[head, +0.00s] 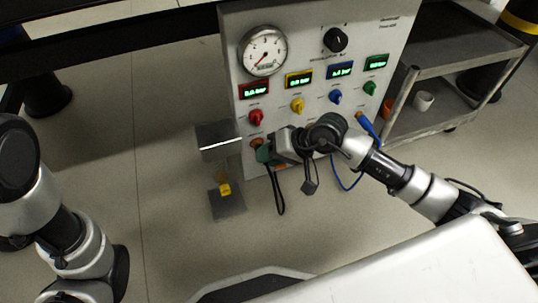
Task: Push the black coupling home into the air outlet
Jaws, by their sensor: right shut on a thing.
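My right gripper (268,151) is at the lower left of the grey panel, shut on the black coupling. The coupling is mostly hidden by the fingers, and a black hose (280,200) hangs in a loop below it. The gripper is right at an orange-ringed air outlet (257,142) under the red knob. I cannot tell how deep the coupling sits in the outlet. My left arm shows at the left edge, but its gripper is not in view.
The panel (225,60) carries a round gauge (263,51), lit displays and coloured knobs. A grey bracket (217,140) with a yellow piece (224,188) stands at its left. A blue hose (345,183) hangs below. A cart (440,115) holds a white cup (423,101).

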